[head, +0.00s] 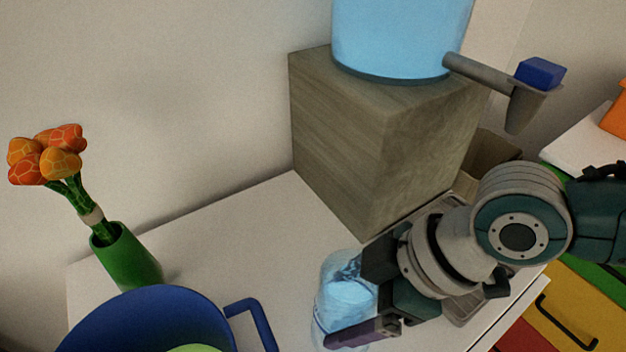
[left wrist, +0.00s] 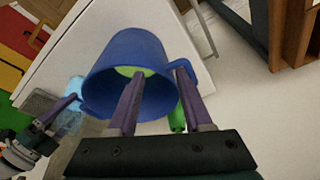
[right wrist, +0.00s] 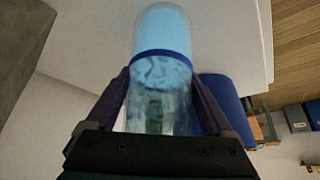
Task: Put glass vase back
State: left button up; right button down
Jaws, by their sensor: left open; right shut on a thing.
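A clear, blue-tinted glass vase (head: 347,297) is in my right gripper (head: 362,305). It stands in front of the wooden block on the white table. The right wrist view shows the vase (right wrist: 160,75) between the two purple fingers, with a dark blue band and pale blue upper part. I cannot tell whether its base touches the table. My left gripper (left wrist: 160,105) is open at a blue mug (left wrist: 125,60) with light green inside. One finger overlaps the mug's opening and the other is near its handle. The left gripper is outside the head view.
A green vase (head: 128,258) with orange flowers (head: 48,155) stands at the left. A wooden block (head: 375,140) carries a blue dispenser (head: 400,35) with a spout, above the right arm. The white table (head: 225,245) is bare between mug and block. Coloured drawers (head: 585,300) are at lower right.

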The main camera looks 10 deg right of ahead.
jog(key=shift+r, duration=0.1)
grip_release()
